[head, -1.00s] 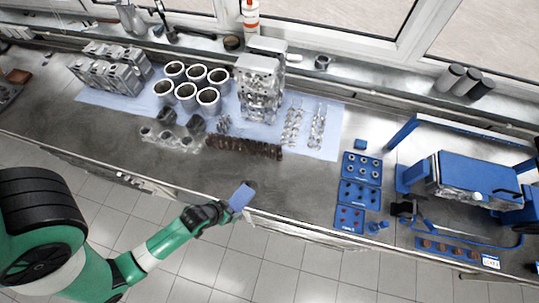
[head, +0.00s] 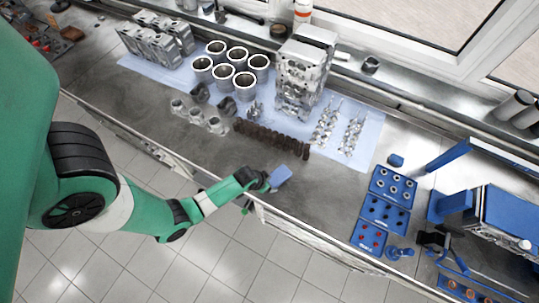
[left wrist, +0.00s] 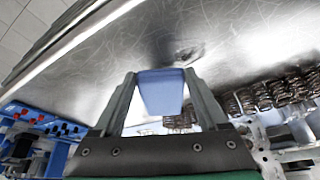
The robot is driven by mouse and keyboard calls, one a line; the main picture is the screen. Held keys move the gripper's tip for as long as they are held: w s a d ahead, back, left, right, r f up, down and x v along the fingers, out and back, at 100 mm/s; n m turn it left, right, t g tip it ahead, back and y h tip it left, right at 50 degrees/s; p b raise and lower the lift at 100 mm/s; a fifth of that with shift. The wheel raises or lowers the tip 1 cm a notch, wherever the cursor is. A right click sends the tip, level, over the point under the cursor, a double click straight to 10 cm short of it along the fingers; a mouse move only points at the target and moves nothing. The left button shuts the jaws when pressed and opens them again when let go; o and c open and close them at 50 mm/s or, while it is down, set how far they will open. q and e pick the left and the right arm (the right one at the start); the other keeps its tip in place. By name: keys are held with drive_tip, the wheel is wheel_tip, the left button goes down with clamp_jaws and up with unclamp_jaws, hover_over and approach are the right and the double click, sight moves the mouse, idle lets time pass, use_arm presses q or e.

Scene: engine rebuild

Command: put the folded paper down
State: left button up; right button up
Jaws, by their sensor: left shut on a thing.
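The folded paper (head: 281,177) is a small blue pad. My left gripper (head: 268,181) is shut on it near the front edge of the metal workbench (head: 330,205). In the left wrist view the folded paper (left wrist: 161,92) sits between the two fingers of my left gripper (left wrist: 160,80), with scratched bare bench top beyond it. I cannot tell whether the paper touches the bench. My right gripper is not in view.
A row of dark brown springs (head: 270,138) lies behind the paper. Cylinder liners (head: 236,82) and an engine block (head: 304,75) stand on a blue sheet (head: 372,128). Blue trays (head: 384,212) are at right. Bare bench lies between springs and trays.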

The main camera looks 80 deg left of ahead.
use_arm(q)
drive_tip(key=shift+s+b+x, duration=0.15)
drive_tip(key=shift+b+x, duration=0.3)
drive_tip(key=shift+x, duration=0.5)
drive_tip(key=shift+s+b+x, duration=0.2)
drive_tip(key=shift+b+x, duration=0.25)
drive_tip(key=shift+x, duration=0.5)
drive_tip(key=shift+d+f, duration=0.1)
drive_tip(key=shift+f, duration=0.05)
drive_tip(key=shift+f, duration=0.15)
drive_tip(key=o, duration=1.5)
drive_tip(key=shift+r, duration=0.3)
drive_tip(key=p+v, duration=0.8)
drive_tip(key=v, duration=0.3)
drive_tip(key=shift+r, duration=0.3)
drive_tip(key=shift+s, duration=0.1)
